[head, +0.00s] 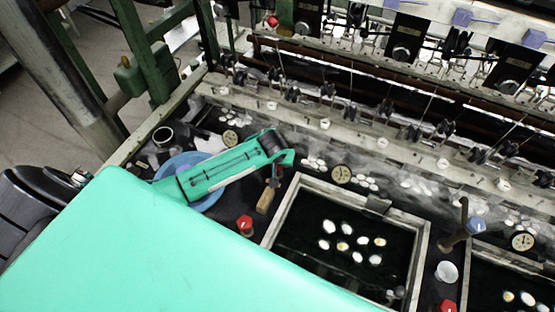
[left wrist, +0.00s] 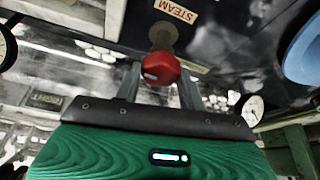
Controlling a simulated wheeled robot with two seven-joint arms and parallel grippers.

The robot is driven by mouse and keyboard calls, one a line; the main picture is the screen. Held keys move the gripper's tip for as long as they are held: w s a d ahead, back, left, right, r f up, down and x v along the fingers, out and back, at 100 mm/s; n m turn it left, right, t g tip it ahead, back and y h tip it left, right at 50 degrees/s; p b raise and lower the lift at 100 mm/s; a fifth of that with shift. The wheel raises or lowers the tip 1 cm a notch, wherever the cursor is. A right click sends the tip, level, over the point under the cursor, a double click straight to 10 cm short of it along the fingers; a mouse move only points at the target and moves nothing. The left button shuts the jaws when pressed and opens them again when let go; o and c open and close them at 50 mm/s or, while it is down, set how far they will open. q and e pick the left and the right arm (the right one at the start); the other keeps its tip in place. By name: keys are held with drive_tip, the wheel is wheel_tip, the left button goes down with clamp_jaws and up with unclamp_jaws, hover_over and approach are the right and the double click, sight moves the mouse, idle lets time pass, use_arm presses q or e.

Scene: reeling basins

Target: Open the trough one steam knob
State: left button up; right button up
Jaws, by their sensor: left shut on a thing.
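A red knob (left wrist: 160,68) shows in the left wrist view beside a tan plate marked STEAM (left wrist: 175,10). My left gripper (left wrist: 160,85) has one finger on each side of this knob and is shut on it. In the head view my green left wrist (head: 235,168) reaches over the panel left of the first dark water trough (head: 276,236); the fingers and the held knob are mostly hidden there. Another red knob (head: 244,224) stands nearer, left of the trough. My right gripper is in neither view.
A blue basin (head: 207,200) lies partly under my left wrist. Round gauges (head: 342,174) stand along the panel behind the trough, below the reeling machinery. A brown tap (head: 460,228) and a white cup (head: 446,271) stand right of the trough. White cocoons float in the water.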

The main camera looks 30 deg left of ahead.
use_arm(q)
drive_tip(key=shift+w, duration=0.1)
drive_tip(key=o, duration=1)
drive_tip(key=shift+c, duration=0.2)
drive_tip(key=shift+r, duration=0.15)
drive_tip(key=b+v, duration=0.3)
drive_tip(key=v, duration=1)
drive_tip(key=shift+s+r, duration=0.2)
drive_tip(key=shift+s, duration=0.05)
